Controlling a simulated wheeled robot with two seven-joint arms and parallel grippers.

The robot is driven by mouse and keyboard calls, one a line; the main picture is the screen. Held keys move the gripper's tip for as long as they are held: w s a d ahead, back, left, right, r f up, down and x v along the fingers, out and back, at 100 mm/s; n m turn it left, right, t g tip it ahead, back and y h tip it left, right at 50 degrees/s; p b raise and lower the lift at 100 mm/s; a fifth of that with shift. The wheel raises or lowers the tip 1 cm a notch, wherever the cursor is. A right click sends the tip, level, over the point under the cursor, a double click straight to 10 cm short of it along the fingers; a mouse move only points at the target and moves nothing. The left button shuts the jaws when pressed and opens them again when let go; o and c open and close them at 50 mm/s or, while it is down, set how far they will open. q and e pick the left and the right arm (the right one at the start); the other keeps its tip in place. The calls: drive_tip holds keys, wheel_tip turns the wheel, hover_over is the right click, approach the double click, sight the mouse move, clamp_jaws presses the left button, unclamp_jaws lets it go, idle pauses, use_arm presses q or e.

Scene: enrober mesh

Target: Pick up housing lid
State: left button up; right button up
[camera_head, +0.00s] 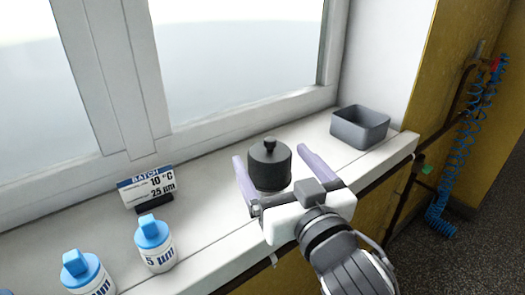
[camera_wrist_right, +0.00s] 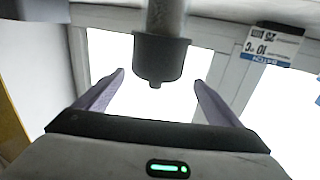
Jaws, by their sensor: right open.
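The housing lid (camera_head: 269,158), a dark grey cylinder cap with a small knob on top, sits upright on a lighter grey body (camera_head: 272,185) on the white sill. In the right wrist view, which is upside down, the lid (camera_wrist_right: 160,58) hangs from the grey housing body (camera_wrist_right: 166,18). My right gripper (camera_head: 270,155) is open, with one lilac finger on each side of the lid in the head view. In the wrist view, the fingertips (camera_wrist_right: 159,77) are spread wider than the lid, with visible gaps on both sides. My left gripper is out of view.
A grey open bin (camera_head: 361,128) stands at the sill's right end. A batch sign (camera_head: 148,188) and two blue-capped bottles (camera_head: 154,243) (camera_head: 86,273) stand to the left. The window frame (camera_head: 130,80) rises behind. A blue coiled hose (camera_head: 452,170) hangs at right.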

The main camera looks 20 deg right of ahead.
sight(269, 151)
drive_tip(key=w, duration=0.3)
drive_tip(key=shift+w, duration=0.15)
drive_tip(key=w, duration=0.3)
drive_tip(key=w+f, duration=0.1)
drive_tip(key=w, duration=0.1)
drive_tip(key=shift+w+d, duration=0.15)
drive_tip(key=shift+w, duration=0.15)
drive_tip(key=c, duration=1.1)
